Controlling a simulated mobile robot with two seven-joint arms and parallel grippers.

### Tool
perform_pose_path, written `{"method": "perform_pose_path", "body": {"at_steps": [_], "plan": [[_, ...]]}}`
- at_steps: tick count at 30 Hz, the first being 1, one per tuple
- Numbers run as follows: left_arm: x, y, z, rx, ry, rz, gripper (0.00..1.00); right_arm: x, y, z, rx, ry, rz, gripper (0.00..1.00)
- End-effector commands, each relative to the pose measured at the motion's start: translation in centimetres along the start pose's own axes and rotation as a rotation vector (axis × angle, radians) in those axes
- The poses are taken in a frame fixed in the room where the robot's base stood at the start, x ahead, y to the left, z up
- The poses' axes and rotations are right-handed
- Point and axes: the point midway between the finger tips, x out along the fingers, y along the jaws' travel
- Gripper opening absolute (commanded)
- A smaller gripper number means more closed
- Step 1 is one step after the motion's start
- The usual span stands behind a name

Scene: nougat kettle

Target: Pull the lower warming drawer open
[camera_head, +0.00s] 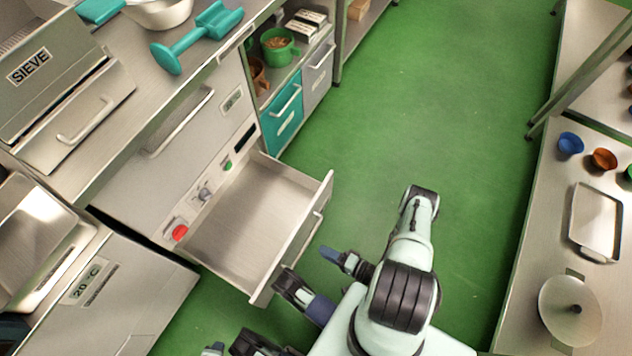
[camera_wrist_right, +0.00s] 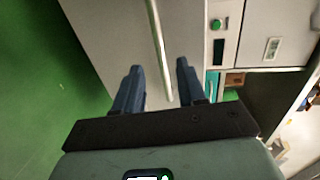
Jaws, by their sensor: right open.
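The lower warming drawer (camera_head: 240,230) stands pulled out from the steel cabinet, and its visible inside is empty. Its bar handle (camera_head: 312,232) runs along the outer side of the drawer front. My right gripper (camera_head: 329,256) is just outside that front, pointing at it, partly hidden by my arm. In the right wrist view its two blue fingers (camera_wrist_right: 158,82) are apart, with a metal bar (camera_wrist_right: 160,50) showing between them. The bar is not clamped; I cannot tell whether a finger touches it. Dark parts of mine show at the bottom edge, but no clear left fingertips.
A control strip with a red button (camera_head: 180,232) and a green button (camera_head: 228,165) lies above the drawer. A closed upper front with a handle (camera_head: 180,125) is over it. Green floor (camera_head: 430,100) is open on the right, up to a steel table (camera_head: 545,235).

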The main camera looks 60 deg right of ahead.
Motion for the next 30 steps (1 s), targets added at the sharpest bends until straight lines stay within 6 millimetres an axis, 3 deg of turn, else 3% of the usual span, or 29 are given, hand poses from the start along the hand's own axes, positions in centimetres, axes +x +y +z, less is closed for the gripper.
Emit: {"method": "perform_pose_path", "body": {"at_steps": [3,10,30], "plan": [[-0.5,0.2,0.6,0.002,-0.017,0.001,0.43,-2.7,-0.1,0.0,0.001,0.002,0.002,0.40],[-0.9,0.3,1.1,0.003,-0.034,0.002,0.43,-5.8,-0.1,0.0,0.001,0.001,-0.001,0.40],[-0.9,0.3,1.2,0.003,-0.038,0.002,0.43,-6.4,0.0,0.0,0.001,0.000,-0.001,0.40]]}}
